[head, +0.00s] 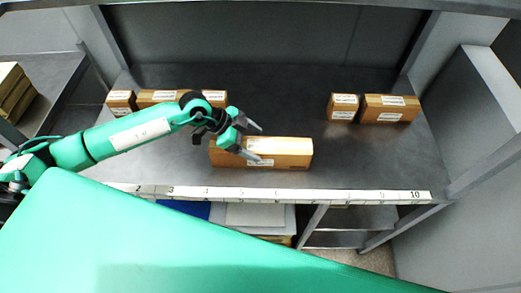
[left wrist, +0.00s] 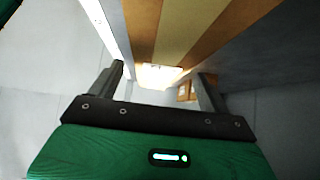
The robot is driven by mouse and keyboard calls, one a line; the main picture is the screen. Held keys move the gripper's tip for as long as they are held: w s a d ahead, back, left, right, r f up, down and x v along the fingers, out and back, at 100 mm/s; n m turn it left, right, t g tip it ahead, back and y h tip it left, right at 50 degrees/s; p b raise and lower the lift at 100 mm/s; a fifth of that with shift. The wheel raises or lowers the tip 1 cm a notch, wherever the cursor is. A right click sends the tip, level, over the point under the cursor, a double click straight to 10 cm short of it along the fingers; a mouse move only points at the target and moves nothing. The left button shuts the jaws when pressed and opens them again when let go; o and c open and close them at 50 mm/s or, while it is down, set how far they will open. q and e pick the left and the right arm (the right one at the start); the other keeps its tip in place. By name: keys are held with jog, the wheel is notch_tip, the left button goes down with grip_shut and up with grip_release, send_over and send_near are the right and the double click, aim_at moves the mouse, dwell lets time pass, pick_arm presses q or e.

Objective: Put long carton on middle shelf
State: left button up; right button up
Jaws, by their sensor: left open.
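The long carton (head: 285,152) is a brown box with a lighter tape band and white labels. It lies lengthwise on the grey metal shelf (head: 330,175), near the front edge in the head view. My left gripper (head: 254,142) is open at the left part of the carton, its fingers over the top. In the left wrist view the carton (left wrist: 178,35) runs away above and between the two open fingers (left wrist: 160,95). I cannot tell whether the fingers touch it. My right gripper is not in view.
Small cartons stand at the back left (head: 158,97) and back right (head: 391,107) of the shelf. A numbered white strip (head: 290,194) runs along the front edge. Upright posts stand at both sides. The shelf right of the long carton is clear.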

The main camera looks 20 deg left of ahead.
aim_at(259, 145)
pick_arm(q)
jog(key=x, duration=0.3)
jog(key=shift+d+f+p, duration=0.1)
jog(key=shift+d+p, duration=0.05)
jog(key=shift+p, duration=0.15)
jog(key=shift+c, duration=0.2)
jog(key=c, duration=1.5)
